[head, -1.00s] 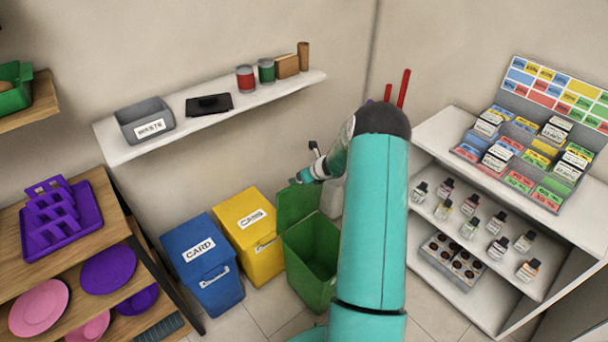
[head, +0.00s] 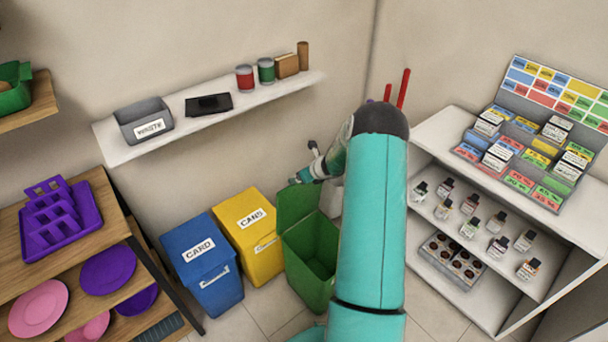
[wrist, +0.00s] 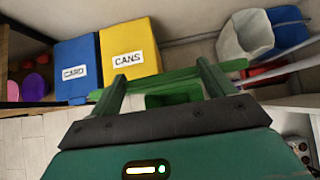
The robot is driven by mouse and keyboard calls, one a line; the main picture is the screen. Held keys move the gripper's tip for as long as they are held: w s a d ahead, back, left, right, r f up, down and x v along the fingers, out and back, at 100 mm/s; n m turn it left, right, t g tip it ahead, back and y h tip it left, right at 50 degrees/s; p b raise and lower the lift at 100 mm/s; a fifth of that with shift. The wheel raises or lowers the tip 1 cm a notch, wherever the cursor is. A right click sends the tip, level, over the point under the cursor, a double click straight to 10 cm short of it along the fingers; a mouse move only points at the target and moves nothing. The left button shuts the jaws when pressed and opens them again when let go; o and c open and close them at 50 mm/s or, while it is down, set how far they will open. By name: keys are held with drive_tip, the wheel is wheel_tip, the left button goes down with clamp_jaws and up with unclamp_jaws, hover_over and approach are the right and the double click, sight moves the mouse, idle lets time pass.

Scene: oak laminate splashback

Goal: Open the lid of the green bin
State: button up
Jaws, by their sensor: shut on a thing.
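The green bin (head: 304,270) stands on the floor at the right end of the row of bins, its dark inside showing. Its lid (head: 297,206) is raised and stands about upright at the back of the opening. My gripper (head: 295,181) is at the top edge of the lid. In the wrist view my gripper (wrist: 160,74) has its two fingers at a green bar of the lid (wrist: 160,77) and is shut on it. The exact contact is partly hidden. Part of the green bin (wrist: 172,98) shows between the fingers.
A yellow CANS bin (head: 250,240) and a blue CARD bin (head: 205,265) stand left of the green bin, lids closed. A white wall shelf (head: 140,150) is above them. A white shelf unit (head: 430,130) stands to the right, a wooden one (head: 115,232) to the left.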

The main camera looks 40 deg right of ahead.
drive_tip(key=shift+s+a+f, duration=0.2)
drive_tip(key=shift+a+f, duration=0.1)
drive_tip(key=shift+f, duration=0.15)
drive_tip(key=o, duration=1.3)
drive_tip(key=shift+r, duration=0.1)
wheel_tip(320, 180, up, 16)
drive_tip(key=shift+s+d+r, duration=0.15)
drive_tip(key=shift+s+d, duration=0.1)
drive_tip(key=shift+s, duration=0.1)
idle(0.9)
drive_tip(key=v, duration=1.3)
drive_tip(key=shift+s+r, duration=0.3)
